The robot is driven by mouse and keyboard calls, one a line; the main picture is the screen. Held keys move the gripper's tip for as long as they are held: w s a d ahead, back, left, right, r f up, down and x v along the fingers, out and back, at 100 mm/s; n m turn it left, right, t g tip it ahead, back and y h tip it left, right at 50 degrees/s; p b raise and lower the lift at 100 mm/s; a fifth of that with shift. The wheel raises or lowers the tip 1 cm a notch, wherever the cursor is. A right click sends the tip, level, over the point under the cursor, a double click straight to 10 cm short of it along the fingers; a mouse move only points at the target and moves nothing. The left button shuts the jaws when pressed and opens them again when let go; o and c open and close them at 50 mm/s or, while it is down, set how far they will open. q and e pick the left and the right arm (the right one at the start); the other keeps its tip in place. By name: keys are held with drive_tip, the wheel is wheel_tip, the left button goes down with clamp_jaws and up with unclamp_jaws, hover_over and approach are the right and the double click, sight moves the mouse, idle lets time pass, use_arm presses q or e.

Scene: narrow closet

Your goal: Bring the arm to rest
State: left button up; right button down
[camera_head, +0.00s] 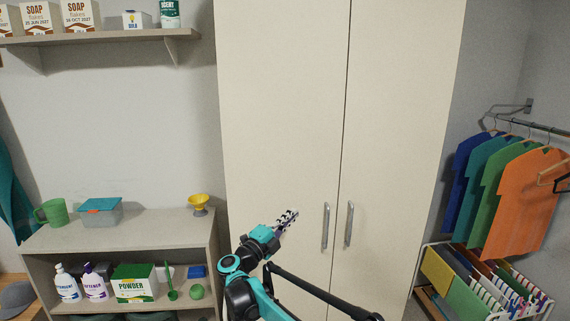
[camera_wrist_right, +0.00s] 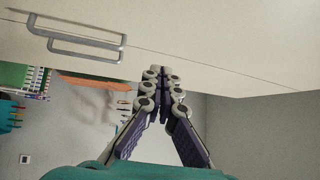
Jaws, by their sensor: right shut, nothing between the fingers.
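My right gripper (camera_head: 288,217) is in front of the tall closed cabinet, left of its two door handles. It is shut and empty, and its fingers point up and to the right. In the right wrist view the fingers of the right gripper (camera_wrist_right: 157,75) meet at the tips with nothing between them. The cabinet doors (camera_head: 285,110) are closed, with a left handle (camera_head: 325,226) and a right handle (camera_head: 349,225). The gripper is apart from both handles in the head view. My left gripper does not show in either view.
A low shelf unit (camera_head: 130,226) at left holds a green mug (camera_head: 52,212), a lidded box (camera_head: 100,211), a yellow cup (camera_head: 199,203) and bottles. A wall shelf (camera_head: 110,37) is above. Shirts (camera_head: 525,205) hang at right over a rack (camera_head: 470,290).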

wheel_tip(320, 180, up, 9)
drive_tip(key=d+n+t+y, duration=0.2)
drive_tip(key=n+t+y, duration=0.3)
drive_tip(key=n, duration=0.1)
drive_tip(key=s+r+n+y, duration=0.3)
drive_tip(key=s+n+y, duration=0.5)
drive_tip(key=n+y, duration=0.15)
drive_tip(key=s+d+f+n+g, duration=0.3)
drive_tip(key=s+d+f+g, duration=0.1)
drive_tip(key=s+f, duration=0.6)
drive_tip(key=s+d+f+n+g+h, duration=0.1)
drive_tip(key=s+d+f+n+g, duration=0.2)
drive_tip(key=s+f, duration=0.7)
drive_tip(key=s+d+f+n+g, duration=0.3)
drive_tip(key=s+d+f+g, duration=0.3)
drive_tip(key=s+f, duration=0.4)
drive_tip(key=s+d, duration=0.1)
drive_tip(key=s, duration=0.3)
drive_tip(key=shift+s+d+f+h, duration=0.15)
drive_tip(key=shift+s+h, duration=0.2)
